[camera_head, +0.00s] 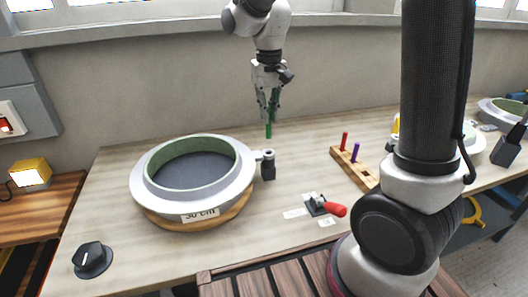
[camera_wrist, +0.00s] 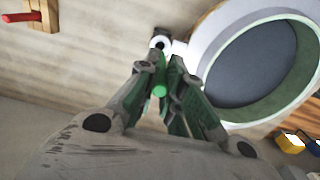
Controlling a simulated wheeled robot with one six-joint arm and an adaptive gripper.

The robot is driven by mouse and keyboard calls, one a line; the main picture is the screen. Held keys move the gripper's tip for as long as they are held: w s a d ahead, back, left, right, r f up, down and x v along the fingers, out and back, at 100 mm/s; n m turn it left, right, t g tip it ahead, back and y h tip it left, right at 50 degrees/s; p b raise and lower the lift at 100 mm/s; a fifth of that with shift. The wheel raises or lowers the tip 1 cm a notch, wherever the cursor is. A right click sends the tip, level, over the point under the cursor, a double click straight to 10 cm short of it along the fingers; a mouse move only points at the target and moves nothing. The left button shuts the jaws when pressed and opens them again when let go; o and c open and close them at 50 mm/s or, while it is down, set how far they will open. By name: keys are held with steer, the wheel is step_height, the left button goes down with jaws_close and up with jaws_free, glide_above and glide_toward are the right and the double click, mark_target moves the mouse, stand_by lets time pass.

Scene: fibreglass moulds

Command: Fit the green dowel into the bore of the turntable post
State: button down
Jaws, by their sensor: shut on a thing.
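My gripper (camera_head: 268,101) is shut on the green dowel (camera_head: 268,130), which hangs upright below the fingers. In the wrist view the dowel (camera_wrist: 159,90) shows end-on between the fingertips (camera_wrist: 160,72). The turntable post (camera_head: 268,165) is a short dark post with a pale collar at the right side of the round mould. The dowel's lower end is above the post in the head view, with a gap between them. In the wrist view the post's top with its dark bore (camera_wrist: 160,43) lies just beyond the fingertips.
The round mould (camera_head: 152,194), labelled 30 cm, sits on a wooden turntable disc. A wooden rack (camera_head: 360,173) with red and purple dowels stands to the right. A red-handled clamp (camera_head: 325,207) and a black knob (camera_head: 92,259) are on the table near the front.

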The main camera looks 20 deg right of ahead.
mark_target(268, 138)
step_height(268, 138, down, 10)
steer(key=shift+r, duration=0.25)
steer(key=shift+f, duration=0.15)
steer(key=c, duration=1.5)
jaws_free()
steer(key=shift+c, duration=0.2)
